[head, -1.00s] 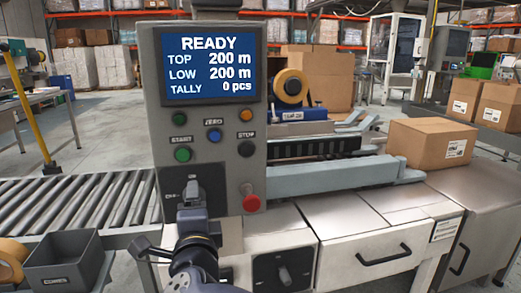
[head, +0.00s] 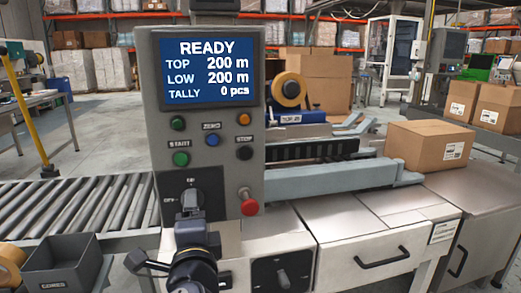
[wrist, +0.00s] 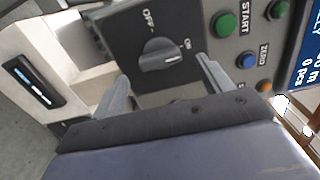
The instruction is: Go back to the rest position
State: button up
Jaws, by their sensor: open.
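The grey control panel (head: 215,135) stands in front of me, with a lit screen (head: 208,72) reading READY, TOP 200 m, LOW 200 m, TALLY 0 pcs. Its rotary switch (wrist: 160,55) shows in the wrist view with OFF and ON marks, its pointer toward ON. The fingers look apart from the knob.
A red stop knob (head: 249,204) juts from the panel at lower right. A roller conveyor (head: 80,210) runs left, with a dark bin (head: 62,265) in front. A carton (head: 428,147) sits on the bench at right. Open floor lies at far left.

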jog(key=p+v, duration=0.2)
jog(key=v, duration=0.5)
jog(key=w+a+n+p, duration=0.2)
jog(key=w+n+p, duration=0.7)
jog(key=n, duration=0.9)
jog(key=p, duration=0.3)
jog(key=shift+w+a, duration=0.25)
jog(key=shift+w, duration=0.05)
jog(key=shift+r, duration=0.15)
